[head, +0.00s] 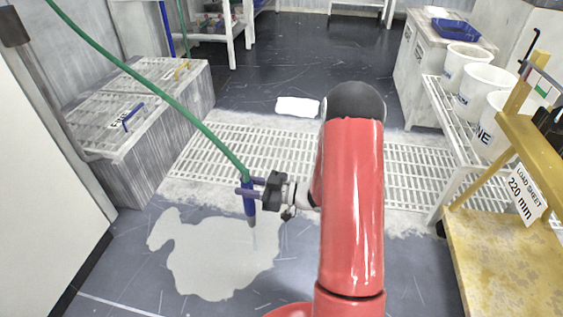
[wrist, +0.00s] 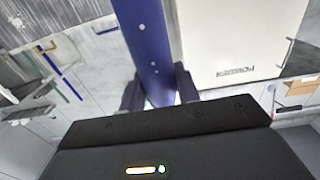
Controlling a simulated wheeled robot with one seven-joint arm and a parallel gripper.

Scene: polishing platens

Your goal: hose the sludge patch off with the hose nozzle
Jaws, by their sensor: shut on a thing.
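The hose nozzle (head: 249,203) is a blue tube on the end of a green hose (head: 160,92) that hangs down from the upper left. My gripper (head: 258,187) is shut on the nozzle, which points downward. The nozzle also shows in the wrist view (wrist: 147,40), running up between the two dark fingers (wrist: 158,92). The sludge patch (head: 212,262) is a pale grey, irregular puddle on the dark floor. The nozzle tip is above the patch's upper right part in the head view. I cannot see any water coming out.
A pale floor grating (head: 210,153) runs across behind the patch. Lidded grey bins (head: 150,150) stand at left. A rack of white buckets (head: 470,85) and a yellow stand (head: 490,230) are at right. A white sheet (head: 297,106) lies beyond the grating.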

